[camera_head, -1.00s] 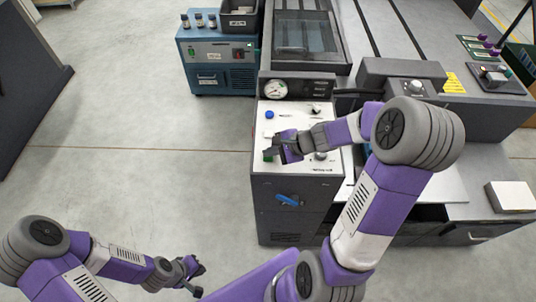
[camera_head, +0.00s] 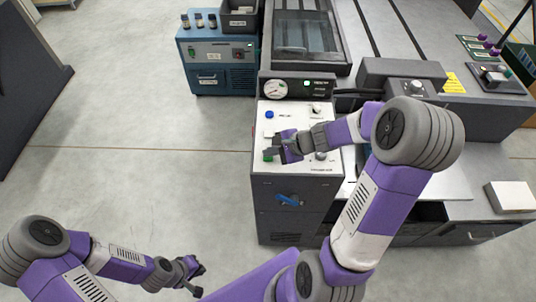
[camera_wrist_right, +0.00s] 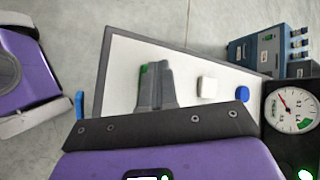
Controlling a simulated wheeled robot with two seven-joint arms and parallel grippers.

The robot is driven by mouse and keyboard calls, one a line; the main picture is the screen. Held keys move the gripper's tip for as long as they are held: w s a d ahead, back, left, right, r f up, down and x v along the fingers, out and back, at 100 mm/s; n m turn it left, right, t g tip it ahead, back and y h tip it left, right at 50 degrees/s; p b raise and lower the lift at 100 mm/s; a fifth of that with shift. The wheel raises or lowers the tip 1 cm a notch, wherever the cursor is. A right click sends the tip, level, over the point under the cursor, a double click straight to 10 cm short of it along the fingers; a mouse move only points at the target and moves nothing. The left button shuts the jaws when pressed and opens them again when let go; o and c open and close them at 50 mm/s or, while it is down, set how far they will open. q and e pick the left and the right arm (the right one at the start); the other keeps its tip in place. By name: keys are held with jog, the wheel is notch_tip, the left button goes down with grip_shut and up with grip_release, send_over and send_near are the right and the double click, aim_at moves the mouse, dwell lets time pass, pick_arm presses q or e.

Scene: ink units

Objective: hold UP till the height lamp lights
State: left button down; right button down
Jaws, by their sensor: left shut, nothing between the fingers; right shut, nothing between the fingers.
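The control panel (camera_head: 325,160) is a white sloping top on a dark cabinet. A green button (camera_head: 267,155) is at its near left, mostly covered by my shut right gripper (camera_head: 276,153). In the right wrist view, the shut fingers (camera_wrist_right: 155,88) reach down over the green button (camera_wrist_right: 144,70), and only its edge shows. A blue button (camera_head: 269,114) is at the far left of the panel. The lamp (camera_head: 307,83) beside the gauge glows green, and a green glow (camera_wrist_right: 305,175) also shows in the right wrist view. I cannot read the UP label. My left gripper (camera_head: 197,282) is shut and empty over the floor.
A round dial gauge (camera_head: 274,90) stands at the panel's back. A blue handle (camera_head: 290,200) is on the cabinet front. A teal unit with small bottles (camera_head: 217,60) stands behind left. The floor at left is open.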

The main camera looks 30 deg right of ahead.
jog(key=shift+r+p, duration=0.7)
jog(key=shift+r, duration=0.15)
jog(key=shift+r, duration=0.1)
notch_tip(320, 180, up, 5)
jog(key=p, duration=0.4)
dwell(0.3)
